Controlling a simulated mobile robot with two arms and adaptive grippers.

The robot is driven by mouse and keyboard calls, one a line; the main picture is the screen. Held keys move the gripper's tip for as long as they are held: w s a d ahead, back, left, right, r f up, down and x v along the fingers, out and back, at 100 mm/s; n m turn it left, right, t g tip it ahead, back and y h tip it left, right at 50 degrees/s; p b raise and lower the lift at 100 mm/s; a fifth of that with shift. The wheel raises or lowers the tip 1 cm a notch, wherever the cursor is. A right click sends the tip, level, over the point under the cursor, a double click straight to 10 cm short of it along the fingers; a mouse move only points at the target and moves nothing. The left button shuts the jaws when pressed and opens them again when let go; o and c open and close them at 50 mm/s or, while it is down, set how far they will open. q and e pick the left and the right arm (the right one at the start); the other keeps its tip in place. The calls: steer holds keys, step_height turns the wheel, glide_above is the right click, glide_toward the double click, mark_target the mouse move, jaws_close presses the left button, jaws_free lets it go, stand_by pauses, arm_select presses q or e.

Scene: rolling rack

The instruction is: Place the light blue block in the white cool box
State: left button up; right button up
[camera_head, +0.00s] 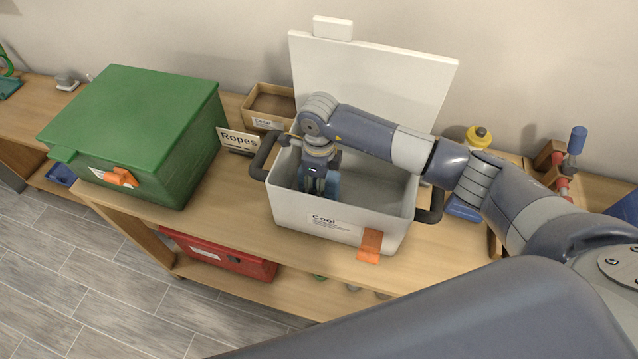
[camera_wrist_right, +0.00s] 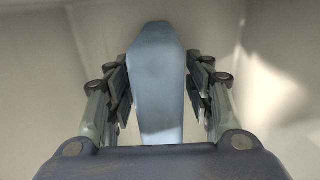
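The white cool box (camera_head: 290,210) stands on the wooden shelf with its lid (camera_head: 400,85) open and tilted up at the back. My right gripper (camera_head: 318,188) reaches down inside the box, near its left end. The light blue block (camera_head: 333,184) is at the gripper, inside the box. Whether the block touches the box floor is hidden. My left gripper is out of view.
A green closed box (camera_head: 135,125) stands left of the cool box, with a "Ropes" sign (camera_head: 240,140) between. A small cardboard tray (camera_head: 268,103) is behind. A yellow-topped bottle (camera_head: 479,137) stands to the right. A red case (camera_head: 220,255) lies on the lower shelf.

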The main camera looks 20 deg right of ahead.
steer(key=shift+r, duration=0.5)
step_height(320, 180, up, 11)
steer(key=b, duration=0.3)
steer(key=shift+r, duration=0.2)
